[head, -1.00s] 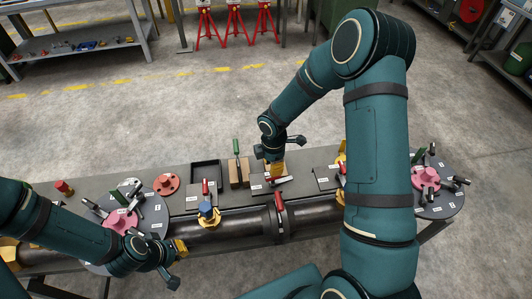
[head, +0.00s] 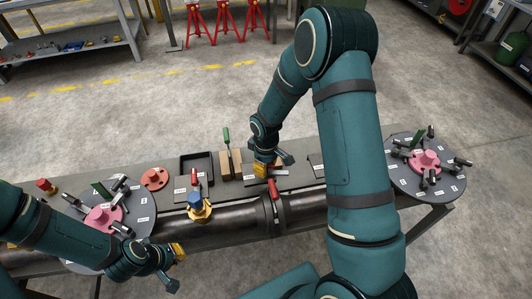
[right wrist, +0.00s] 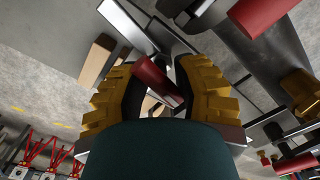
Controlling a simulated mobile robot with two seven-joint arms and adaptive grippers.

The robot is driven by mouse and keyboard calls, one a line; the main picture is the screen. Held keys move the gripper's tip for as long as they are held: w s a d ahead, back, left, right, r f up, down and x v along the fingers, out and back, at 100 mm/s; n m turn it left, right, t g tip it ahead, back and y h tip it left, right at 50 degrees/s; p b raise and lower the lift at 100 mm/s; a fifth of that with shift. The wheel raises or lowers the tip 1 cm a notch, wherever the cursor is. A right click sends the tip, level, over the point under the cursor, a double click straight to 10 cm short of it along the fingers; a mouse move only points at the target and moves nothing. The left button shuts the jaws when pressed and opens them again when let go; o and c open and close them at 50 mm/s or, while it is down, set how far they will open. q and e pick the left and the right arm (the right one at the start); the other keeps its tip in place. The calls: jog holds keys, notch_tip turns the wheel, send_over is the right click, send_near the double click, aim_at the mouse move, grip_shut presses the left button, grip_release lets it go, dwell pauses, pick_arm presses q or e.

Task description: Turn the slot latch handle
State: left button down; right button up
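A red cylindrical handle (right wrist: 158,82), which I take to be the slot latch handle, lies between the two yellow-padded fingers of my right gripper (right wrist: 158,75) in the right wrist view. The fingers stand apart, and contact with the handle is not clear. In the head view my right gripper (head: 262,170) is low over the bench behind the pipe and hides the latch and its plate. My left gripper (head: 177,250) is in front of the pipe at the lower left, away from the latch. Its finger gap cannot be made out.
A red-handled lever (head: 273,188) on the pipe (head: 238,218) is close in front of my right gripper. A blue-capped yellow valve (head: 196,206) and another red handle (head: 194,179) are to the left. A green-handled tool (head: 227,138) and black tray (head: 197,167) are behind.

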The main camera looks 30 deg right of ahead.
jog(key=shift+r+m, duration=0.1)
jog(key=shift+m, duration=0.9)
jog(key=m, duration=0.3)
jog(key=shift+m, duration=0.3)
jog(key=m, duration=0.2)
jog(key=shift+m+b, duration=0.3)
jog(key=shift+m, duration=0.1)
jog(key=m, duration=0.3)
jog(key=n, duration=0.2)
jog(key=shift+n, duration=0.4)
notch_tip(320, 180, up, 7)
jog(key=p, duration=0.4)
jog(key=shift+p, duration=0.35)
